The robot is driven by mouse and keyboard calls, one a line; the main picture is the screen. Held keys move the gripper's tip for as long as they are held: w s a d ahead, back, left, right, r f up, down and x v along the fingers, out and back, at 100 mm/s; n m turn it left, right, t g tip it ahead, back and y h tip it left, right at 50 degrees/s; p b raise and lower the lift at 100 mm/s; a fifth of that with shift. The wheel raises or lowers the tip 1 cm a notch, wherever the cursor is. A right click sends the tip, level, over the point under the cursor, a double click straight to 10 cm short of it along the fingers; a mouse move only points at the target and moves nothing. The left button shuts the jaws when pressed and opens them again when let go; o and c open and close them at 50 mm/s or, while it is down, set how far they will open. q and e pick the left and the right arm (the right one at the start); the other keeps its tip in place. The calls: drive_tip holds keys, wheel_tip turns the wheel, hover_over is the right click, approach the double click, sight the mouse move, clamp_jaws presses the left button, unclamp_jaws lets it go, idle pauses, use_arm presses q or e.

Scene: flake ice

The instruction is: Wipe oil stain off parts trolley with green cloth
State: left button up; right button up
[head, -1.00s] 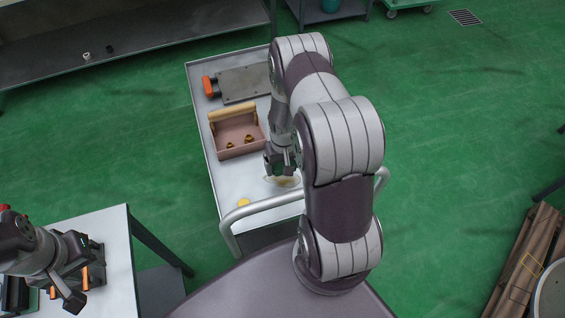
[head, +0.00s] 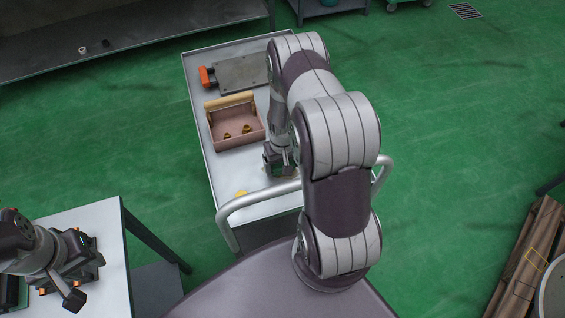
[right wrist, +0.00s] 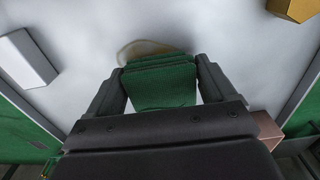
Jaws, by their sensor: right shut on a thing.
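The grey parts trolley (head: 227,172) stands in front of me. My right gripper (head: 281,168) is low over its near part. In the right wrist view my right gripper (right wrist: 160,88) is shut on the folded green cloth (right wrist: 162,88). The brownish oil stain (right wrist: 150,47) shows on the pale trolley top just beyond the cloth, which overlaps its lower edge. Whether the cloth presses on the surface I cannot tell. In the head view my gripper and arm hide most of the cloth and stain. My left gripper (head: 82,275) is over a side table at lower left; its fingers are unclear.
On the trolley are a pinkish open box (head: 232,136) with small brass parts, a grey plate (head: 243,75), an orange item (head: 206,77) and a small yellow piece (head: 241,193). The handle (head: 255,198) rises at the near end. The side table (head: 112,232) is left.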

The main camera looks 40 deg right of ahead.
sight(291, 161)
idle(0.5)
drive_tip(key=shift+w+a, duration=0.35)
drive_tip(key=shift+a, duration=0.85)
drive_tip(key=shift+w+a, duration=0.4)
drive_tip(key=shift+a, duration=0.75)
drive_tip(key=shift+w+a, duration=0.35)
drive_tip(key=shift+a, duration=0.85)
drive_tip(key=shift+f+b, duration=0.7)
drive_tip(key=shift+f, duration=0.25)
drive_tip(key=shift+d, duration=0.1)
drive_tip(key=shift+s+d, duration=0.25)
drive_tip(key=shift+d, duration=0.5)
drive_tip(key=shift+s+d, duration=0.25)
drive_tip(key=shift+d, duration=0.55)
drive_tip(key=shift+s+d, duration=0.25)
drive_tip(key=shift+d, duration=0.5)
drive_tip(key=shift+s+d, duration=0.3)
drive_tip(key=shift+d, duration=0.65)
drive_tip(key=shift+s+d, duration=0.25)
drive_tip(key=shift+d, duration=0.45)
drive_tip(key=shift+s+d, duration=0.2)
drive_tip(key=shift+d, duration=0.5)
